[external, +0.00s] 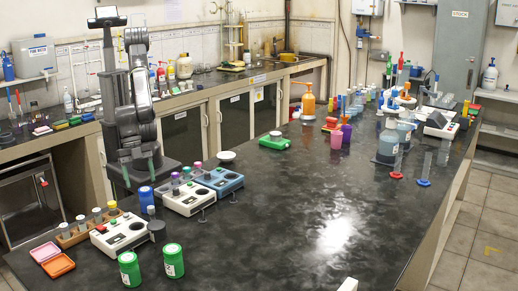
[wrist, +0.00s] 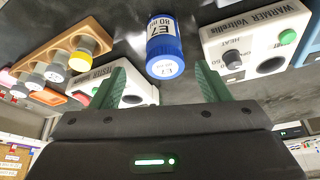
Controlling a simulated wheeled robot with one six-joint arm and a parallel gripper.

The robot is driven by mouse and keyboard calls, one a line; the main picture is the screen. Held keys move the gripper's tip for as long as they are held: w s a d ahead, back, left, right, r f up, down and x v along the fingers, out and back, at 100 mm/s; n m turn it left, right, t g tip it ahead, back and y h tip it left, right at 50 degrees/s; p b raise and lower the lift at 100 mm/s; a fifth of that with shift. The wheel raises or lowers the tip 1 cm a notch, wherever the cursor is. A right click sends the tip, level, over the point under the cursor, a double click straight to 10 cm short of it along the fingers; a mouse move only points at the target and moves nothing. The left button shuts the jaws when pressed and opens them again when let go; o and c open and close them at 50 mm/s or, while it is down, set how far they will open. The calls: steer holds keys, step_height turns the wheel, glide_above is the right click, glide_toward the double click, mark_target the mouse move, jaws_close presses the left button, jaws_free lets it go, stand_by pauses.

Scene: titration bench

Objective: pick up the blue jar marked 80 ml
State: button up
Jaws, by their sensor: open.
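The blue jar (wrist: 163,50) stands upside down in the wrist view, with a white label reading E7 80 ml. It also shows in the external view (external: 146,199), standing on the dark bench between two white devices. I cannot tell the exact height gap.
A white tester (external: 118,235) and a white heater unit (external: 188,200) flank the jar closely. A wooden rack (external: 72,240) of vials stands at left. Two green jars (external: 129,270) (external: 173,262) stand in front. The bench to the right is largely clear.

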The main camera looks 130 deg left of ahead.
mark_target(145, 189)
steer(key=shift+w+p+x, duration=0.2)
steer(key=shift+p+x, duration=0.05)
steer(key=shift+x, duration=1.35)
steer(key=shift+w+p+x, duration=0.2)
steer(key=shift+x, duration=1.4)
steer(key=shift+a+r, duration=0.15)
steer(key=shift+a, duration=0.05)
steer(key=c, duration=1.1)
